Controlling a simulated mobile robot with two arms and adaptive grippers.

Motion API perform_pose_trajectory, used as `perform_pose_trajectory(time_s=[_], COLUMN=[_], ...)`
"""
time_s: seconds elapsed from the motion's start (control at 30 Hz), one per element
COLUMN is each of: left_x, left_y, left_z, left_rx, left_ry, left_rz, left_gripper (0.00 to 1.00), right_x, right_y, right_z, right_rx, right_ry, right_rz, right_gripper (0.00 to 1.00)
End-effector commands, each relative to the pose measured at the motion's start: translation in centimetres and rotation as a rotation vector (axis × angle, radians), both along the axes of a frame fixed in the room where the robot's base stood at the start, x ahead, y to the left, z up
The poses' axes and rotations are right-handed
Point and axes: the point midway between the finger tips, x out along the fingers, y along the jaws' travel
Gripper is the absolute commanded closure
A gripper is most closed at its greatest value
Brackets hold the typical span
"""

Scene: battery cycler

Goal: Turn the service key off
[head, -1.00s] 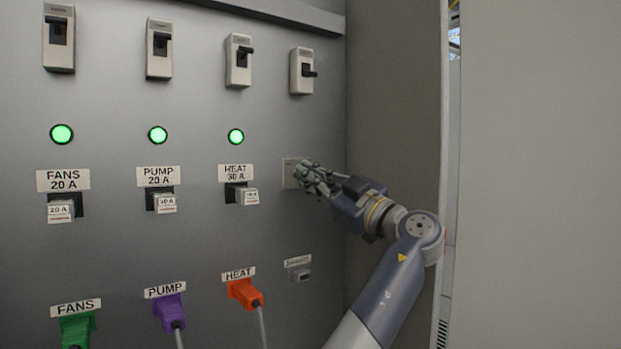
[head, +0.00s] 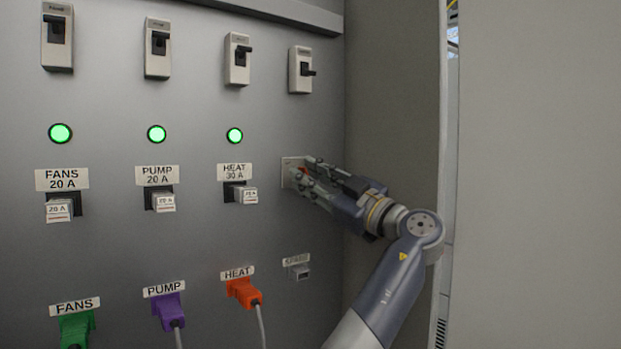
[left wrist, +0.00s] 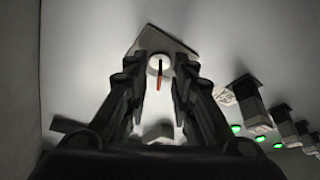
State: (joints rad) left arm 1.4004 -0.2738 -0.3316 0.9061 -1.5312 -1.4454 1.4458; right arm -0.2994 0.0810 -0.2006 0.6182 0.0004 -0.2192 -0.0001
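The service key (head: 304,171) is a small red tab at a pale plate (head: 287,163) on the grey panel, right of the HEAT fuse. In the left wrist view the red key (left wrist: 159,78) stands out from a white round lock (left wrist: 159,62) on its plate (left wrist: 180,46) and points down in the picture. My left gripper (head: 305,169) is open, with its fingers on both sides of the key. The left wrist view shows the gripper (left wrist: 161,68) with a gap between each finger and the key. My right gripper is not in view.
Left of the key are fuses, such as the HEAT fuse (head: 241,194), and lit green lamps (head: 235,135). A breaker (head: 300,70) is above. A small grey socket (head: 300,272) and the orange HEAT plug (head: 243,292) are below. The cabinet side wall (head: 390,110) stands close on the right.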

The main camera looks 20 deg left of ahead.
Motion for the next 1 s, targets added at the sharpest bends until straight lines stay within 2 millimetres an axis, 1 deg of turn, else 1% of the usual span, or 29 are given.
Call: perform_pose_trajectory(time_s=[0.3, 0.47, 0.6, 0.87, 0.97, 1.0], left_x=[-2.0, -2.7, -3.0, -3.0, -3.0, -3.0], left_y=[-4.3, -5.9, -6.3, -6.3, -6.3, -6.3], left_z=[-1.6, -2.3, -2.5, -2.4, -1.5, -0.7], left_rx=[-0.001, -0.001, -0.001, -0.001, 0.0, 0.0], left_ry=[0.001, 0.002, 0.001, 0.001, 0.0, 0.0], left_rz=[-0.004, -0.003, -0.002, -0.002, -0.002, -0.002], left_gripper=[0.77, 0.77, 0.77, 0.77, 0.77, 0.77], right_x=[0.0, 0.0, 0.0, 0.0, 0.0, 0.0], right_y=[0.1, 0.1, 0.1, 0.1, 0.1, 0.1], right_z=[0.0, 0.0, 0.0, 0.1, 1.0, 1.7], right_rx=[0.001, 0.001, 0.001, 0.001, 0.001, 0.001], right_ry=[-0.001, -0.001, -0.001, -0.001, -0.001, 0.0], right_rz=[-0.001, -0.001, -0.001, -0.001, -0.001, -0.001], right_gripper=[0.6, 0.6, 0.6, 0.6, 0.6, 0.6])
